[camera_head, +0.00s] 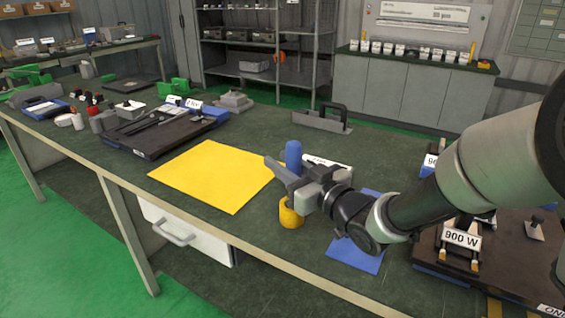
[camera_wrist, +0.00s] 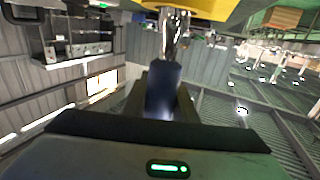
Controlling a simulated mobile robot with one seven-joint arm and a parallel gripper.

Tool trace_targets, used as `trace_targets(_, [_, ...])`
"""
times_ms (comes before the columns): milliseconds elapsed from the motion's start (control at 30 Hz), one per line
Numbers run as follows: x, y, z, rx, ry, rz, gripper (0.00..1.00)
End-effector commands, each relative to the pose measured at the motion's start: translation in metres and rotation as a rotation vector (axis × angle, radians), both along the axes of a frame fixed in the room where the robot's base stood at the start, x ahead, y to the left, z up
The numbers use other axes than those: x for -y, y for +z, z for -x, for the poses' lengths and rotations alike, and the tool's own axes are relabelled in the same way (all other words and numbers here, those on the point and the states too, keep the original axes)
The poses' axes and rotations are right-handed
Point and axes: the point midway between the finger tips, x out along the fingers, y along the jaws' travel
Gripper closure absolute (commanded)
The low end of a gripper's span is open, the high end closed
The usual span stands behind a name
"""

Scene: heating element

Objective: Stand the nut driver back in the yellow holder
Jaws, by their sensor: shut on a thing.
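The nut driver's blue handle (camera_head: 293,156) stands upright in my gripper (camera_head: 287,179), above the table. The wrist view shows the blue handle (camera_wrist: 163,88) between my gripper's two fingers (camera_wrist: 162,104), with a shiny metal shaft running from it toward a yellow surface (camera_wrist: 205,9) at the top edge. The yellow holder (camera_head: 291,213) is a small round piece on the table, directly below my gripper in the head view. My gripper hides part of the holder's top and the shaft in the head view. I cannot tell whether the shaft's tip is inside the holder.
A yellow mat (camera_head: 213,176) lies left of the holder and a blue mat (camera_head: 357,250) to its right. A dark panel with a 900 W label (camera_head: 462,236) is at the right, under my arm. A black-handled tray (camera_head: 321,119) stands behind. The table's front edge is close.

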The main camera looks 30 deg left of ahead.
Motion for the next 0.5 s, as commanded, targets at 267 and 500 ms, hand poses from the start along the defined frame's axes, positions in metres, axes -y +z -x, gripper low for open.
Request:
trace_targets(267, [0.0, -0.007, 0.0, 0.002, 0.0, -0.002, 1.0])
trace_targets(500, [0.0, -0.012, 0.0, 0.002, 0.0, -0.002, 1.0])
